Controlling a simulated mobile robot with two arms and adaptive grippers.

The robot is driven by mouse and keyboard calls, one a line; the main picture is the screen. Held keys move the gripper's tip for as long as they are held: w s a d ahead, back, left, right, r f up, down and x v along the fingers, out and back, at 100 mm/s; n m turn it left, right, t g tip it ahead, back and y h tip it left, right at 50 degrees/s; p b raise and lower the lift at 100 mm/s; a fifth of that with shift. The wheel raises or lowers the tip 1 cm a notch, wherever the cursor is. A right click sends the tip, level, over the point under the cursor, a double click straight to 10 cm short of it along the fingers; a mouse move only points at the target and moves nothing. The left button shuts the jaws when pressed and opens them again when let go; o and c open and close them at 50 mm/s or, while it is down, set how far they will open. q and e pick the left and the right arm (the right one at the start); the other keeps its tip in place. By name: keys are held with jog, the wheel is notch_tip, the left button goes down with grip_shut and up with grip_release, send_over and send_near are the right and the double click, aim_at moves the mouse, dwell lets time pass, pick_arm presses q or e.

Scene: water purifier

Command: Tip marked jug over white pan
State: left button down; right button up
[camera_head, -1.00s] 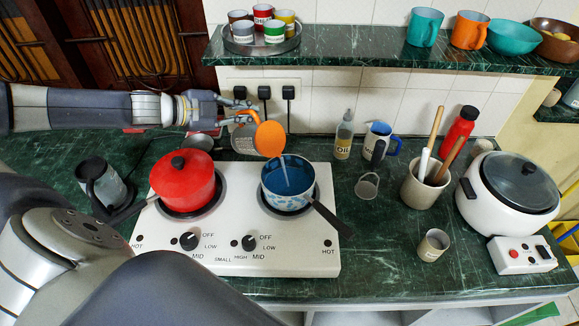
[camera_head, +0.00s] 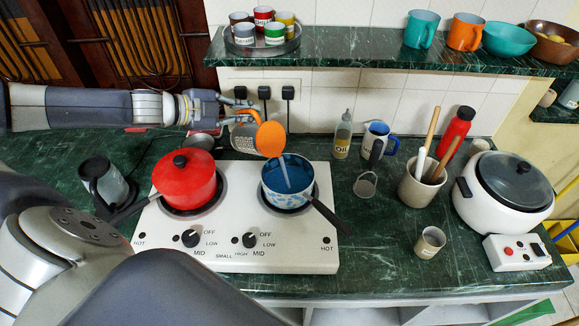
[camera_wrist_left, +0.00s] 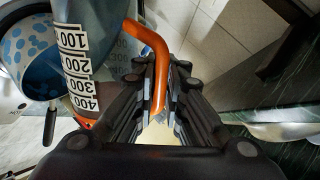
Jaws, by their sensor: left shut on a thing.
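The marked jug (camera_wrist_left: 75,55) shows in the left wrist view as a greyish body with a number scale and an orange handle (camera_wrist_left: 158,65). My left gripper (camera_wrist_left: 160,115) is shut on that handle. In the head view the jug's orange part (camera_head: 270,139) hangs tilted just above the back edge of the pan, right of my left gripper (camera_head: 246,115). The pan (camera_head: 287,201) is white with a blue pattern outside and blue inside, on the right burner. A thin pale streak runs from below the jug into the pan, like a pouring stream. My right gripper is out of view.
A red lidded pot (camera_head: 186,178) stands on the left burner, close beside the pan. The pan's dark handle (camera_head: 331,216) points toward the lower right. A bottle (camera_head: 343,136), a mug (camera_head: 377,140) and a utensil crock (camera_head: 418,187) stand to the right. A shelf (camera_head: 350,56) runs above.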

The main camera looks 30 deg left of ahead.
pick_arm(q)
jog(key=f, duration=0.1)
jog(key=w+a+f+b, duration=0.1)
jog(key=a+f+n+h, duration=0.1)
jog(key=shift+w+t+b, duration=0.25)
jog(key=shift+t+b, duration=0.05)
jog(key=shift+w+a+f+n+t+h, duration=0.15)
jog(key=shift+a+f+n+h, duration=0.2)
jog(key=shift+a, duration=0.2)
jog(key=shift+w+a+f+n+t+h, duration=0.15)
jog(key=shift+a+f+n+h, duration=0.15)
jog(key=shift+a+n, duration=0.2)
jog(key=shift+s+d+f, duration=0.1)
jog(key=shift+s, duration=0.05)
jog(key=shift+f+n+b, duration=0.15)
jog(key=shift+n+b, duration=0.1)
jog(key=shift+b, duration=0.05)
jog(key=a+r+n+t+h, duration=0.1)
jog(key=a+r+n+h, duration=0.2)
jog(key=a+n, duration=0.2)
jog(key=shift+a+r+t+h+b, duration=0.2)
jog(key=shift+a+t+h+b, duration=0.15)
jog(key=shift+a, duration=0.4)
